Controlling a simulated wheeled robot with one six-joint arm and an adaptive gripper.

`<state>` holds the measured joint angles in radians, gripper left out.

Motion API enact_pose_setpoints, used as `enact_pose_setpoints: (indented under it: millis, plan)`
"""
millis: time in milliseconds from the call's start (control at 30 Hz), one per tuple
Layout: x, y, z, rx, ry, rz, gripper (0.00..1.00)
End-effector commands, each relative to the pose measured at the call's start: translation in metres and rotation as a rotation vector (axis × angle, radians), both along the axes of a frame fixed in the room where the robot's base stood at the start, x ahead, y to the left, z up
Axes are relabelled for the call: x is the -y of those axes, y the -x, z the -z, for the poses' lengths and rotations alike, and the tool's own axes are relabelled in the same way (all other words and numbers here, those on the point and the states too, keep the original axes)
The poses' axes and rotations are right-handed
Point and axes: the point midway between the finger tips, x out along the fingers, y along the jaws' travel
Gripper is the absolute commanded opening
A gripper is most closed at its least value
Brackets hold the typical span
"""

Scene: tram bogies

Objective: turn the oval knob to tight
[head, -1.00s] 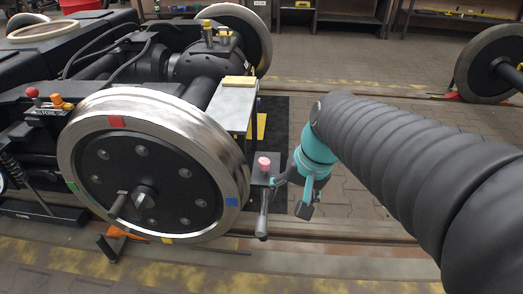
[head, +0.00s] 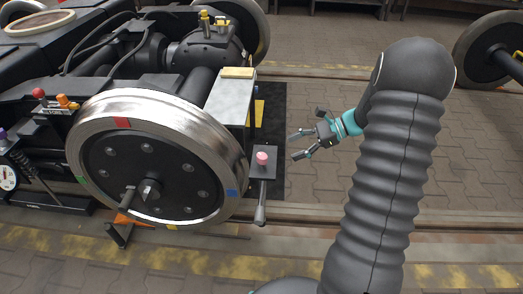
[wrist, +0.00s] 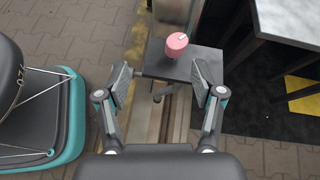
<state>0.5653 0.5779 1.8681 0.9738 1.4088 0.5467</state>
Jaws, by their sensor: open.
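A pink knob (head: 262,158) with a white mark on its top stands on a small dark box (head: 264,172) at the right side of the wheel. In the wrist view the knob (wrist: 176,45) looks round to slightly oval, and it sits beyond the fingertips. I cannot tell for sure that it is the oval knob, nor read any tight marking. My gripper (head: 295,146) is open and empty, to the right of the knob and apart from it. Its fingers point left toward it. In the wrist view my gripper (wrist: 162,82) has its fingers spread on both sides of the dark plate's near edge.
A lever handle (head: 261,208) hangs below the box. The large steel-rimmed wheel (head: 150,103) stands to its left. A grey plate (head: 229,98) with a yellow block is behind. Red and orange knobs (head: 64,101) sit at the far left.

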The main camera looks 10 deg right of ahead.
Motion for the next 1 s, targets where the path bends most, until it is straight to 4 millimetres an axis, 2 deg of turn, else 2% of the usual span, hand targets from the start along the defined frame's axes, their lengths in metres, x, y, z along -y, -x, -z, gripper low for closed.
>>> enact_pose_setpoints:
  millis: [33,200,367,467,1000]
  plan:
    - [0.008,-0.005,0.004,-0.020,-0.035,0.033,0.67]
    - [0.023,-0.015,0.015,-0.057,-0.109,0.099,0.67]
    - [0.021,-0.018,0.020,-0.068,-0.128,0.114,0.67]
    - [0.010,-0.021,0.025,-0.067,-0.128,0.113,0.67]
    - [-0.075,-0.043,0.061,-0.068,-0.125,0.111,0.67]
